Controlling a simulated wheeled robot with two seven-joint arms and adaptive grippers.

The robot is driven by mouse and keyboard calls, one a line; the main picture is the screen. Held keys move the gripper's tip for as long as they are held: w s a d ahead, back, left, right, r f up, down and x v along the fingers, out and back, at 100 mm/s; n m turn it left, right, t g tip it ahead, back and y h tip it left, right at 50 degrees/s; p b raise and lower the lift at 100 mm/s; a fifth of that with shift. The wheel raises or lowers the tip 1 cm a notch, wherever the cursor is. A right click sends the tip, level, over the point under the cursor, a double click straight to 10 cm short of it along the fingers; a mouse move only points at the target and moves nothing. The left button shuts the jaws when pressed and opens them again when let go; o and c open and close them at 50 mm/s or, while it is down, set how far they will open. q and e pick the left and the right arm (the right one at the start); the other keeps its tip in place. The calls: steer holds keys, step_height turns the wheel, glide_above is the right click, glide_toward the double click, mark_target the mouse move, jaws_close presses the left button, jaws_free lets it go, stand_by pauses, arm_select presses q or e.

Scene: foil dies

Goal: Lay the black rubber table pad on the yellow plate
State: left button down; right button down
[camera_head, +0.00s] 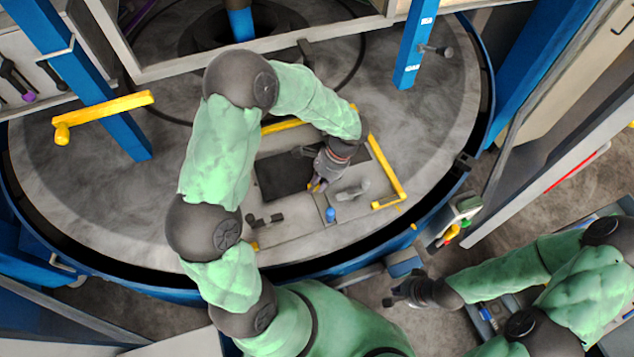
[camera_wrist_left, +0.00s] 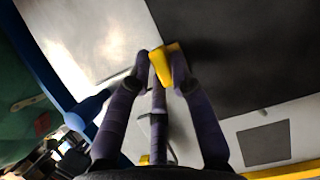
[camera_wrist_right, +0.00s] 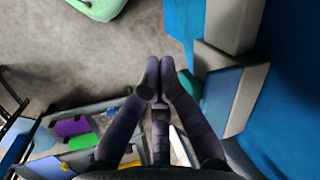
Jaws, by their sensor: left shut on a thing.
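The black rubber table pad (camera_head: 283,178) is a dark flat rectangle over the grey fixture on the round table. In the left wrist view the pad (camera_wrist_left: 245,55) spreads to the right of the fingers. My left gripper (camera_head: 318,186) is at the pad's right edge. In its wrist view the gripper (camera_wrist_left: 160,65) is shut on a yellow tab (camera_wrist_left: 162,68) at that edge. Yellow bars (camera_head: 386,172) frame the fixture's far and right sides; I cannot tell which yellow part is the plate. My right gripper (camera_head: 395,297) is shut and empty, with fingertips together in its wrist view (camera_wrist_right: 160,70).
A blue knob (camera_head: 330,214) and grey clamps (camera_head: 265,220) stand near the pad. A yellow handle (camera_head: 100,108) juts out at the left. Blue posts (camera_head: 414,45) rise from the round grey table (camera_head: 75,200). Open floor lies below my right gripper.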

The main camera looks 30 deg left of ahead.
arm_select(q)
steer(key=shift+f+b, duration=0.45)
steer(key=shift+f, duration=0.2)
steer(key=c, duration=1)
jaws_free()
steer(key=shift+c, duration=0.2)
steer(key=v, duration=1.2)
